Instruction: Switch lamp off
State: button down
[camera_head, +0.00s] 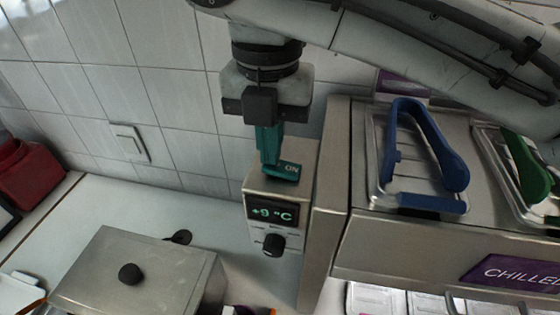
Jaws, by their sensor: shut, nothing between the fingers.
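A teal-green switch marked "ON" (289,170) sits on top of a steel control box (257,188). The box front has a display reading "+9 °C" (270,210) and a black knob (273,244). My gripper (269,163) points down with its teal fingers shut and empty. The fingertips are at the left end of the switch, at or very close to its surface; I cannot tell whether they press on it. They hide part of the switch. No lamp is clearly visible.
A steel chilled unit (340,230) stands right of the control box, with blue tongs (403,150) and green tongs (527,165) on top. A lidded steel container (150,268) stands at lower left. White counter (130,205) is clear behind the container.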

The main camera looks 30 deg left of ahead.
jog(key=shift+f, duration=0.4)
dwell(0.3)
notch_tip(320, 180, up, 7)
jog(key=p, duration=0.7)
dwell(0.6)
